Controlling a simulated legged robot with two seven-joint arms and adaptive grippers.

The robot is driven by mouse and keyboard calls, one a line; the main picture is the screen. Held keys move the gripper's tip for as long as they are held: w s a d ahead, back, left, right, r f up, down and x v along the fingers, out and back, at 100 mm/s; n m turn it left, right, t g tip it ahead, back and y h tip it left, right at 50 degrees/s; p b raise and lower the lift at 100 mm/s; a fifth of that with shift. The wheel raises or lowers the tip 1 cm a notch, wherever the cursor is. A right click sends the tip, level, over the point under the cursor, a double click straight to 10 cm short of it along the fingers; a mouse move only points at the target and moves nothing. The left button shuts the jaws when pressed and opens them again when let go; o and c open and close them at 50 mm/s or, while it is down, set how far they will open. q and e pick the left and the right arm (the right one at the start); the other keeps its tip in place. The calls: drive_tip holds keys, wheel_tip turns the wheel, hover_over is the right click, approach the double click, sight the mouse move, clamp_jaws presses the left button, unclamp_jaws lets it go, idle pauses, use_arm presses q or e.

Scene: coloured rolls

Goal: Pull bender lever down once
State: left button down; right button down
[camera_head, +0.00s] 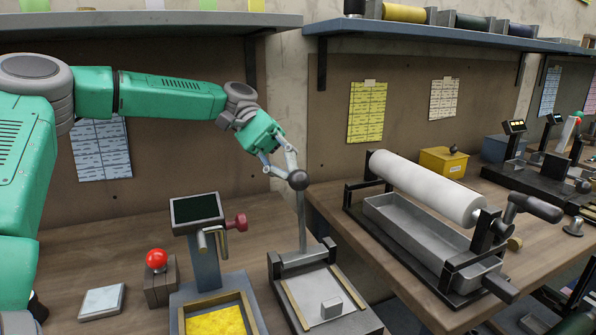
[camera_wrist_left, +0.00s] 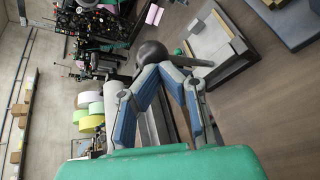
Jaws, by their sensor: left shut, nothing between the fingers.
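The bender (camera_head: 318,298) stands on the bench in the lower middle of the head view, with a small grey block (camera_head: 331,307) on its plate. Its lever (camera_head: 301,222) stands nearly upright and ends in a dark ball knob (camera_head: 298,180). My left gripper (camera_head: 285,172) is at the knob, beside or just behind it; contact cannot be told. In the left wrist view the left gripper's blue-padded fingers (camera_wrist_left: 163,80) converge near the dark knob (camera_wrist_left: 151,56), with nothing between them. The bender plate (camera_wrist_left: 208,40) also shows there. My right gripper is not in view.
A device with a screen (camera_head: 196,208) and a yellow-filled tray (camera_head: 214,322) stands left of the bender. A red button box (camera_head: 158,278) is further left. A white roller machine (camera_head: 428,188) stands on the right bench. Shelves (camera_head: 140,24) hang above.

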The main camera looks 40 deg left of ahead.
sight(300, 185)
use_arm(q)
drive_tip(key=shift+s+d+f, duration=0.1)
drive_tip(key=shift+s+d, duration=0.2)
drive_tip(key=shift+d, duration=0.5)
drive_tip(key=shift+s+d, duration=0.25)
drive_tip(key=shift+d, duration=0.5)
drive_tip(key=shift+s+d+f, duration=0.25)
drive_tip(key=shift+s+d, duration=0.05)
drive_tip(key=shift+s, duration=0.05)
drive_tip(key=shift+s+d+f+p, duration=0.15)
drive_tip(key=shift+s+d, duration=0.1)
drive_tip(key=shift+d, duration=0.3)
drive_tip(key=shift+s+d+p, duration=0.15)
drive_tip(key=shift+s+d, duration=0.05)
drive_tip(key=shift+d, duration=0.3)
drive_tip(key=shift+s+d+f, duration=0.15)
drive_tip(key=shift+s+d, duration=0.1)
drive_tip(key=shift+d, duration=0.25)
drive_tip(key=shift+s+d+f, duration=0.15)
drive_tip(key=shift+s+d, duration=0.1)
drive_tip(key=shift+d, duration=0.25)
